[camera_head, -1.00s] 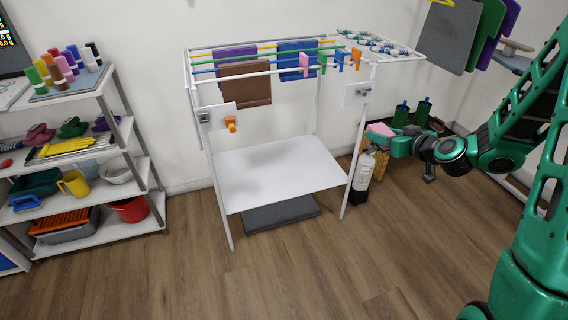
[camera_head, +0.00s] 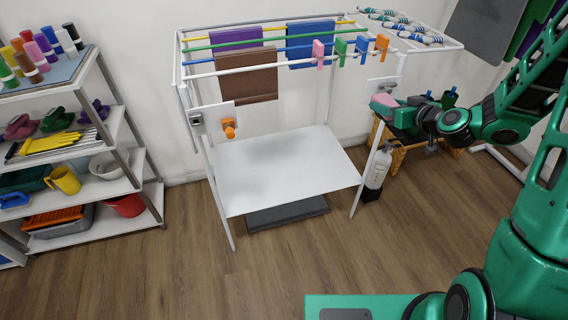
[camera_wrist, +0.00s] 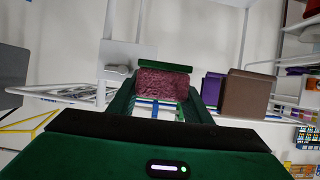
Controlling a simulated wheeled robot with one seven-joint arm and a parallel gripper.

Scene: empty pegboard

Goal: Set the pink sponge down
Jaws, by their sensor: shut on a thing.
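The pink sponge (camera_head: 385,101) is in my gripper (camera_head: 392,110), at the right side of the drying rack in the head view. In the wrist view the sponge (camera_wrist: 163,84) looks dark pink and speckled and sits between the two green fingers (camera_wrist: 162,98), which are shut on it. The gripper is held up in the air by the rack's right post. Whether it touches the post cannot be told.
The white drying rack (camera_head: 228,221) has a bare white lower shelf (camera_head: 285,165), coloured rails, hanging cloths and pegs (camera_head: 360,45). A white bottle (camera_head: 377,168) stands below my gripper, by a wooden stand (camera_head: 400,155). Loaded shelves (camera_head: 150,215) stand left. The front floor is clear.

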